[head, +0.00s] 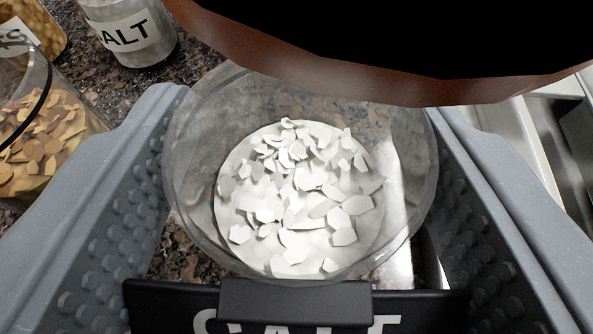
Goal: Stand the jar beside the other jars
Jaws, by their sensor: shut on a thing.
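A clear glass jar (300,200) with white flakes inside is in the middle of the head view, between the two grey ridged fingers of my gripper (303,110). My gripper is shut on it. A black label with part of the word SALT (295,305) shows at the bottom edge, in front of the jar. Other jars are at the upper left: a glass jar labelled "ALT" (130,30), a jar of tan flakes (45,145) partly behind my left finger, and a jar of yellow pieces (38,22) cut by the edge. The held jar's base contact is unclear.
A large brown curved rim with a black inside (330,80) hangs across the top and hides what is behind it. The speckled dark counter (85,75) shows between the jars. Pale metal edges and a dark recess (575,120) are at the right.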

